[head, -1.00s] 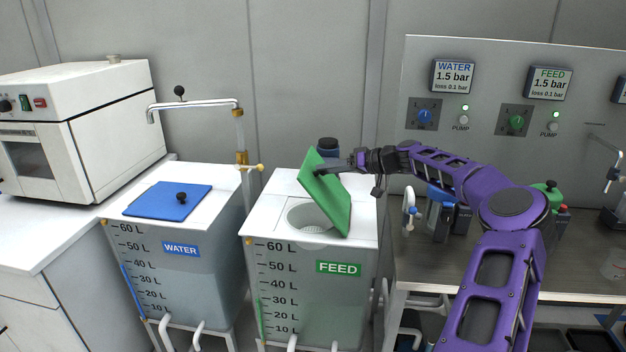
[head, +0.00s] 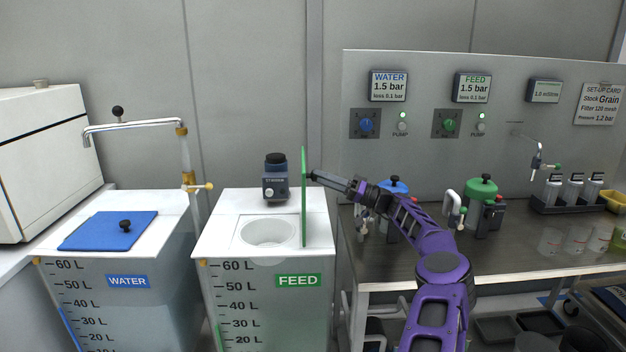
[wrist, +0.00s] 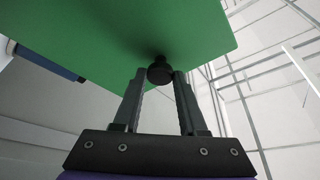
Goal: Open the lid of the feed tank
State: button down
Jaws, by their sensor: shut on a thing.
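The feed tank (head: 222,236) is a white-topped tank with a green FEED label. Its green lid (head: 304,197) stands upright, edge-on to the head camera, at the right of the round opening (head: 267,231), which is uncovered. My gripper (head: 312,176) is at the lid's right side, shut on the lid's black knob. In the wrist view the knob (wrist: 160,70) sits between the fingertips of my gripper (wrist: 158,78), with the green lid (wrist: 130,30) behind it.
A dark stirrer unit (head: 275,180) stands at the back of the feed tank top. The water tank (head: 70,225) with its blue lid closed is to the left. A bench (head: 400,262) with pots and a pump panel (head: 420,140) is to the right.

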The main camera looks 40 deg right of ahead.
jog(key=shift+s+d+f, duration=0.2)
jog(key=shift+d, duration=0.05)
dwell(0.3)
jog(key=shift+c, duration=2.3)
grip_release()
jog(key=shift+d, duration=0.1)
jog(key=v, duration=1.2)
jog(key=shift+f, duration=0.25)
jog(key=shift+r+t, duration=0.1)
jog(key=shift+t, duration=0.3)
